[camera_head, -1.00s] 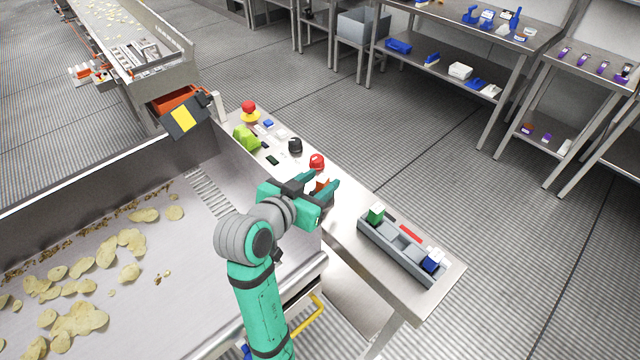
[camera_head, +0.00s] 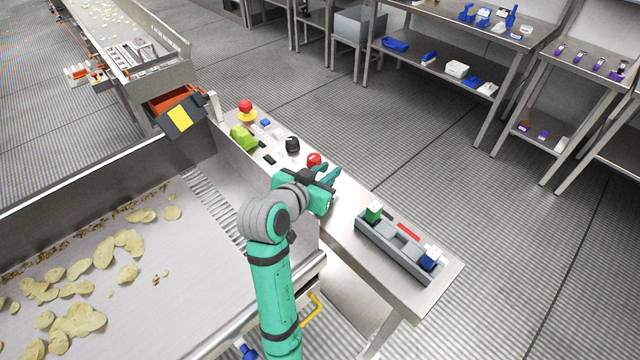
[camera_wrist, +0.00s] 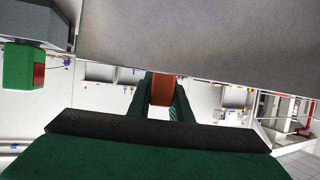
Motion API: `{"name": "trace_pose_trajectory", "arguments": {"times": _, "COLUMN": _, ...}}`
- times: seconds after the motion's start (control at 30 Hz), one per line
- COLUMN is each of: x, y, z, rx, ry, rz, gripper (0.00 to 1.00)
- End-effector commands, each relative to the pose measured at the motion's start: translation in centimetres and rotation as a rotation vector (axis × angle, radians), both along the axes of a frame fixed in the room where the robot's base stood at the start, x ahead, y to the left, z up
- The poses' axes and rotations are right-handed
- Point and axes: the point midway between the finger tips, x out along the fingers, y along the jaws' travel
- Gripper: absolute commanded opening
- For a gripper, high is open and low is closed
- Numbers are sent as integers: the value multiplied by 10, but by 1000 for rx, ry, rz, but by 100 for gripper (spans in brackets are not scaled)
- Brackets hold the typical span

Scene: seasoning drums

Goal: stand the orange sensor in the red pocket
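The orange sensor (camera_wrist: 163,90) shows between the two green fingers of my gripper (camera_wrist: 163,103) in the wrist view. The fingers appear closed on its sides. In the head view my gripper (camera_head: 328,178) is over the steel table, left of the grey holder, and the sensor is hidden there. The grey holder (camera_head: 388,256) has a row of pockets. A red strip (camera_head: 408,232) lies behind its middle pocket (camera_head: 403,240), which looks empty. A green-and-white block (camera_head: 373,211) stands in the left pocket, and a blue-and-white block (camera_head: 431,258) in the right.
A red knob (camera_head: 314,160), a black knob (camera_head: 292,145), a green item (camera_head: 243,138) and a red-and-yellow button (camera_head: 246,110) stand on the table (camera_head: 345,200) to the left. A deep metal hopper (camera_head: 160,262) with chips borders the table.

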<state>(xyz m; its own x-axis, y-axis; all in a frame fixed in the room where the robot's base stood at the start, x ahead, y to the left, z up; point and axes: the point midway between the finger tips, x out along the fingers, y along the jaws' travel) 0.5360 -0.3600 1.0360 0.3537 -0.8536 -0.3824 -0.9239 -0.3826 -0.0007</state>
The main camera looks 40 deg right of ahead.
Motion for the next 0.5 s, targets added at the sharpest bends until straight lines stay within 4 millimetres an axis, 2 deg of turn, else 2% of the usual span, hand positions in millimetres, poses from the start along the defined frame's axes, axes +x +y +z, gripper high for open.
{"name": "trace_pose_trajectory", "arguments": {"times": 0.5, "x": 0, "y": 0, "z": 6, "rx": 0, "ry": -1, "rz": 0, "gripper": 0}}
